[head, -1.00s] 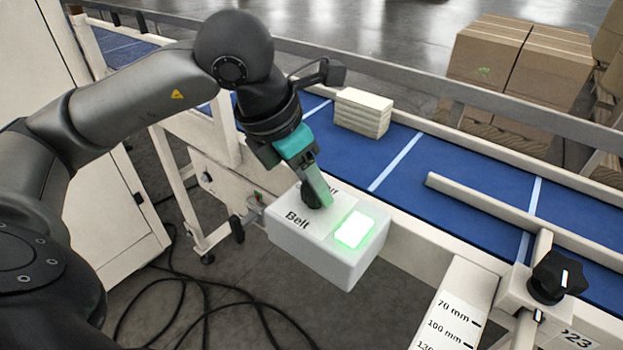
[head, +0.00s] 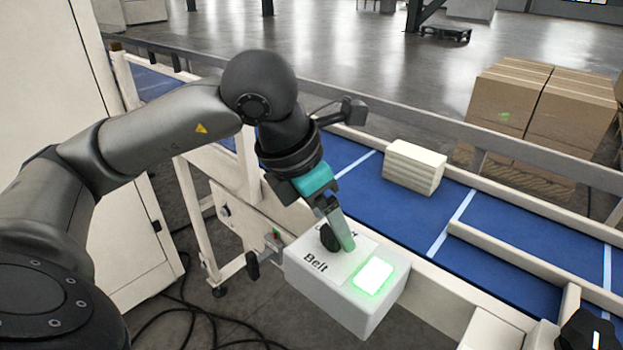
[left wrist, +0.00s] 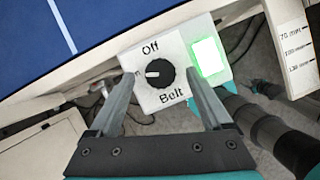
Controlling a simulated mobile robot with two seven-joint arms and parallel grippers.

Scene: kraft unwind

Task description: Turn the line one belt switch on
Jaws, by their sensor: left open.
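The belt switch is a white box (head: 330,306) with a black round knob (left wrist: 160,73), "Belt" and "Off" labels and a lit green lamp (head: 373,275). In the left wrist view the knob's white mark points left, toward a label partly hidden by a finger. "Off" stands above the knob. My left gripper (head: 342,240) is over the knob in the head view. In the left wrist view my left gripper (left wrist: 160,85) is open, one finger on each side of the knob. I cannot tell whether the fingers touch it. My right gripper is not seen.
A blue conveyor belt (head: 385,217) runs behind the box, with a pale stack (head: 414,167) on it. A metal rail (head: 430,125) lines its far side. Brown cartons (head: 545,108) stand beyond. Black cables lie on the floor below the box.

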